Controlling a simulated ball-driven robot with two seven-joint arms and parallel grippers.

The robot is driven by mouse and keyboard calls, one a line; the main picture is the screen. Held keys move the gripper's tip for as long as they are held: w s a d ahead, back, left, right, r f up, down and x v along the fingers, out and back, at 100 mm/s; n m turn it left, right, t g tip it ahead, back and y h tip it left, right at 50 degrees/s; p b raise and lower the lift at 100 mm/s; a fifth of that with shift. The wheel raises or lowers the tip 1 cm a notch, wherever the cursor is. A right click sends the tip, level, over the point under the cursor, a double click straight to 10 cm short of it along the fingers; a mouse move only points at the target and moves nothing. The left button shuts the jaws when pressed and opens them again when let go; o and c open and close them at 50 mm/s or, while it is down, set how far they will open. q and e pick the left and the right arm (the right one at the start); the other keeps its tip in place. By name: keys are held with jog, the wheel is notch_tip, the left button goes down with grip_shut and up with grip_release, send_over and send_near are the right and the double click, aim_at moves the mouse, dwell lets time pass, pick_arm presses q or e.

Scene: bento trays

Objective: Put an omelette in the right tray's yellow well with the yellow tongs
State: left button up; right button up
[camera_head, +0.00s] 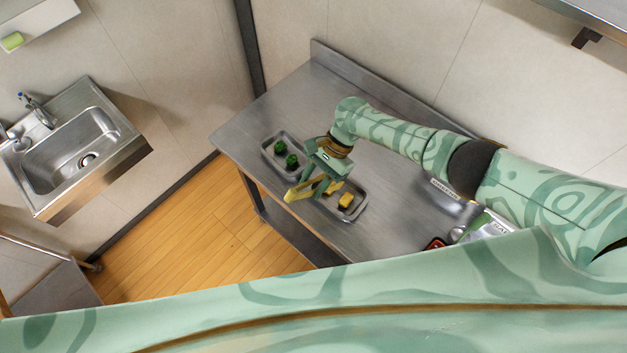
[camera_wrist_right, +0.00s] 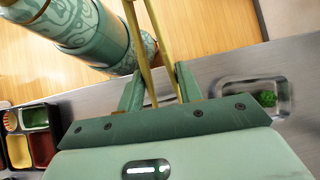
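My right gripper (camera_head: 318,172) is over the steel table, shut on the yellow tongs (camera_head: 300,192). In the right wrist view the tongs (camera_wrist_right: 153,50) run out between the two fingers, their arms a little apart. I see nothing between the arms, but the tips are out of that view. Yellow omelettes (camera_head: 345,201) lie in a steel tray (camera_head: 350,215) beside the tongs, partly hidden by the gripper. A black bento tray (camera_wrist_right: 58,140) with red, yellow and green wells shows in the right wrist view; I cannot tell which tray it is. My left gripper is not in view.
A second steel tray (camera_head: 268,151) with green broccoli (camera_head: 292,160) lies left of the gripper. A red-and-black item (camera_head: 434,243) and a labelled box (camera_head: 490,225) show at right, partly hidden by my arm.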

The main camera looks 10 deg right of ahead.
notch_tip(320, 180, down, 3)
jog(key=shift+f+b, duration=0.2)
jog(key=shift+b, duration=1)
grip_shut()
notch_tip(320, 180, up, 10)
jog(key=p, duration=1)
jog(key=shift+p, duration=0.3)
